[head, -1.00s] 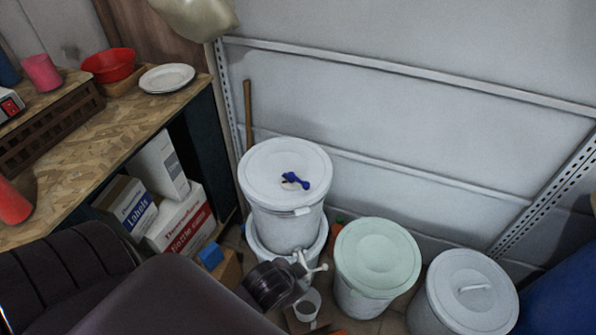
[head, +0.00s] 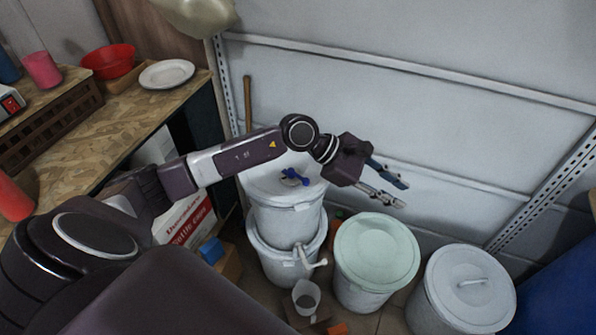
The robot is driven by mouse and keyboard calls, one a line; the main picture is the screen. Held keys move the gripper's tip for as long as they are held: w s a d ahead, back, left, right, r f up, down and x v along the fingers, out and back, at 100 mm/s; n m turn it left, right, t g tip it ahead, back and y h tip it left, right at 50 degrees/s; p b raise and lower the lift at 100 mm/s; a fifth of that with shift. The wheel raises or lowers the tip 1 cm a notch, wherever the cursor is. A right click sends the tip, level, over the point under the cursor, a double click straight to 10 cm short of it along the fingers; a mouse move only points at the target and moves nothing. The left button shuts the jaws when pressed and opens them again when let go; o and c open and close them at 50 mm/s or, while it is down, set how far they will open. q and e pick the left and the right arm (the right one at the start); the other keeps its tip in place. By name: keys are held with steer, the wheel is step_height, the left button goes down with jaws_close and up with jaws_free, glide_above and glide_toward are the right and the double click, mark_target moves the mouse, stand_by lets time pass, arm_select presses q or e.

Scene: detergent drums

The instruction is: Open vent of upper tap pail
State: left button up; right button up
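The upper white pail (head: 287,222) stands stacked on a lower white pail (head: 279,266). A blue vent piece (head: 295,177) sits on the upper pail's lid, partly behind my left arm, which crosses over the lid. A white tap (head: 311,258) sticks out at the front of the lower pail. My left gripper (head: 402,195) is right of the upper pail and above the pale green lid, its two fingers apart and nothing between them. I cannot tell the vent's exact setting. My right gripper is not in view.
A pail with a pale green lid (head: 376,252) and a grey-white lidded pail (head: 468,287) stand to the right. A small cup (head: 306,297) stands below the tap. A wooden workbench (head: 95,120) is at left, and a panelled wall (head: 420,110) is behind.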

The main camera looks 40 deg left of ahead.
arm_select(q)
steer(key=w+a+f+m+g+y, duration=0.1)
steer(key=a+f+y, duration=0.15)
steer(key=a, duration=0.45)
steer(key=a+f+m+g+y, duration=0.1)
steer(key=a+f+y, duration=0.1)
steer(key=a+y, duration=0.35)
steer(key=m+y, duration=0.1)
steer(key=y, duration=0.1)
glide_toward(299, 176)
steer(key=shift+g, duration=0.4)
steer(key=f, duration=0.2)
steer(key=w+f+p, duration=0.1)
steer(key=f, duration=0.2)
steer(key=w+f, duration=0.1)
steer(key=f, duration=0.1)
steer(key=shift+w+d+f+p, duration=0.1)
steer(key=shift+d+f+p, duration=0.1)
steer(key=shift+p, duration=0.15)
jaws_close()
